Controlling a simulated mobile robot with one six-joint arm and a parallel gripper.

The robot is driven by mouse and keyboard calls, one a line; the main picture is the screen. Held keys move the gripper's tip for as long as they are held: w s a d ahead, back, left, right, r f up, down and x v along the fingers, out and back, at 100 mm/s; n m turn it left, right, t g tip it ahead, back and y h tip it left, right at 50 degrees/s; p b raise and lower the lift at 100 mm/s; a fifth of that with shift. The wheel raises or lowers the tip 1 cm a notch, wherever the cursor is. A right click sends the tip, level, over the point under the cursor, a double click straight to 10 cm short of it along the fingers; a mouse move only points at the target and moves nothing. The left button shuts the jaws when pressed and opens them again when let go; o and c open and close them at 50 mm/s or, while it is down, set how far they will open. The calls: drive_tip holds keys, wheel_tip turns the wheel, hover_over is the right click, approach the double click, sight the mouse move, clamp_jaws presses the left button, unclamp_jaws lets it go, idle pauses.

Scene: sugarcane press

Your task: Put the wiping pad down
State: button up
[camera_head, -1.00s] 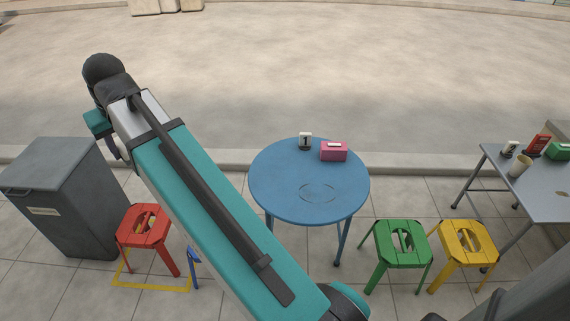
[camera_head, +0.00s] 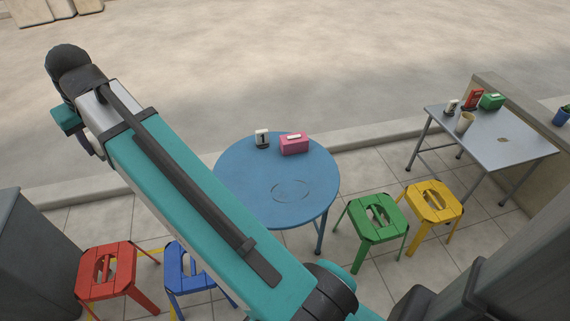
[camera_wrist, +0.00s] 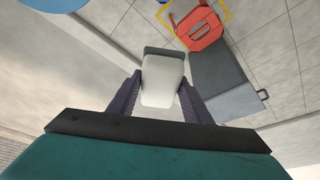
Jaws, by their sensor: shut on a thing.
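The wiping pad (camera_wrist: 162,85) is a pale block with a dark grey edge at its far end. My gripper (camera_wrist: 160,79) is shut on it, with a dark finger on either side in the wrist view. The pad hangs in the air, clear of any surface. In the head view my arm stretches to the upper left, and the pad and fingers are not clearly seen there. The round blue table (camera_head: 245,190) stands right of my arm, with a ring-shaped mark on its top. The grey table (camera_head: 520,145) at the right has a small brown stain.
A number sign (camera_head: 262,139) and a pink box (camera_head: 294,144) stand on the blue table. A cup (camera_head: 465,122) and a green box (camera_head: 492,101) stand on the grey table. Red (camera_head: 108,272), blue (camera_head: 186,270), green (camera_head: 378,218) and yellow (camera_head: 434,202) stools surround. A grey bin (camera_head: 35,260) is lower left.

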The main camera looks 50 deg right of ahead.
drive_tip(key=shift+f, duration=0.1)
drive_tip(key=s+d+f+b, duration=0.1)
drive_tip(key=s+d+f, duration=0.4)
drive_tip(key=d, duration=0.6)
drive_tip(key=s+d+f+n+b, duration=0.1)
drive_tip(key=s+d+f, duration=0.2)
drive_tip(key=d+f, duration=0.5)
drive_tip(key=s+d+f+b, duration=0.2)
drive_tip(key=s+d+f, duration=0.2)
drive_tip(key=d, duration=0.9)
drive_tip(key=shift+n+y, duration=0.3)
drive_tip(key=shift+n, duration=0.1)
drive_tip(key=s+d+f+b, duration=0.1)
drive_tip(key=s+d+f, duration=0.4)
drive_tip(key=s, duration=0.4)
drive_tip(key=s+d+f+b, duration=0.1)
drive_tip(key=s+d+f, duration=0.4)
drive_tip(key=s, duration=0.5)
drive_tip(key=s+d+f+b, duration=0.1)
drive_tip(key=s+d+f, duration=0.3)
drive_tip(key=s+d, duration=0.3)
drive_tip(key=shift+s+d+f, duration=0.15)
drive_tip(key=shift+s+f, duration=0.05)
drive_tip(key=shift+s, duration=0.4)
drive_tip(key=shift+s+d+f, duration=0.1)
drive_tip(key=shift+s+f, duration=0.1)
drive_tip(key=shift+s, duration=0.35)
drive_tip(key=shift+w, duration=0.1)
